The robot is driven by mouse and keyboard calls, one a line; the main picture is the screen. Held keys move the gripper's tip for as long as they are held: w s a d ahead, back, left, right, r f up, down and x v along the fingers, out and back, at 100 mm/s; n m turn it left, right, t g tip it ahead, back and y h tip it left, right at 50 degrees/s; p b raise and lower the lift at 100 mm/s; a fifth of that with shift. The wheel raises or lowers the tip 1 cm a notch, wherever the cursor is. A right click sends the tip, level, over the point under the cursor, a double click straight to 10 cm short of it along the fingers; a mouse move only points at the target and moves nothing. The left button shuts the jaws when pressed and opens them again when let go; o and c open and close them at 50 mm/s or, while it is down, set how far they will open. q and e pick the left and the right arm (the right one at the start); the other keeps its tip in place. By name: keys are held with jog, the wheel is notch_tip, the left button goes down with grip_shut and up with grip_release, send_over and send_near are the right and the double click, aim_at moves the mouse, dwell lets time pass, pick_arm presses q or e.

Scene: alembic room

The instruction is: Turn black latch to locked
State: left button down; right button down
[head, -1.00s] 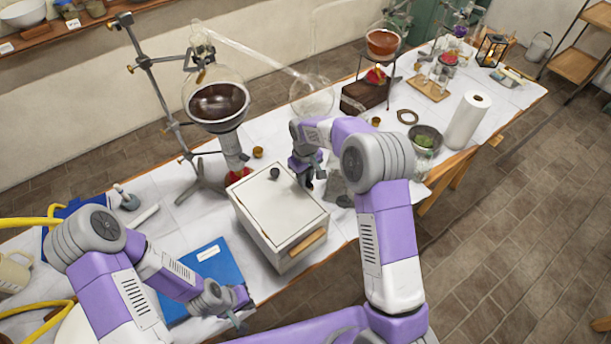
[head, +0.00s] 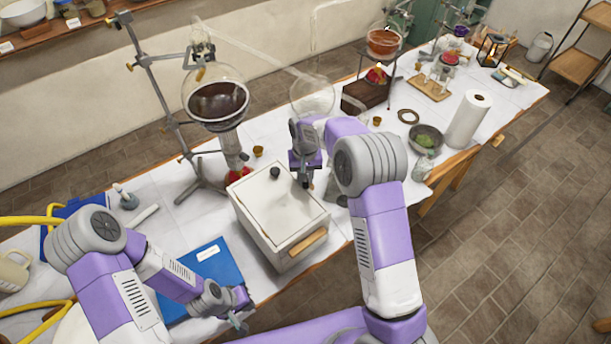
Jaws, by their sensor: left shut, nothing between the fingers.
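A white box (head: 262,212) with a wooden handle (head: 308,243) on its front stands on the covered table. A small round black piece (head: 275,172) is on its top near the back edge; it is the only latch-like black part I see, and its turn position is too small to tell. My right gripper (head: 306,184) points down at the box's back right edge, to the right of the black piece and apart from it. Its finger gap does not show clearly. My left gripper (head: 241,322) is shut and empty, low in front of the box, near the blue folder.
A round flask of dark liquid (head: 218,103) on a metal stand rises behind the box. A blue folder (head: 213,264) lies left of the box.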

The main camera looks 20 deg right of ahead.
pick_arm(q)
jog(key=shift+r, duration=0.15)
pick_arm(e)
jog(key=m, duration=0.5)
jog(key=shift+w+a+r+m, duration=0.1)
jog(key=shift+m, duration=0.2)
pick_arm(q)
jog(key=shift+r+p, duration=0.45)
jog(key=shift+p, duration=0.15)
pick_arm(e)
jog(key=m, duration=0.5)
jog(key=shift+w+m, duration=0.1)
jog(key=shift+m, duration=0.5)
jog(key=c, duration=1)
grip_release()
jog(key=shift+o, duration=0.2)
pick_arm(q)
jog(key=shift+r, duration=0.1)
pick_arm(e)
notch_tip(320, 180, up, 8)
jog(key=shift+f, duration=0.25)
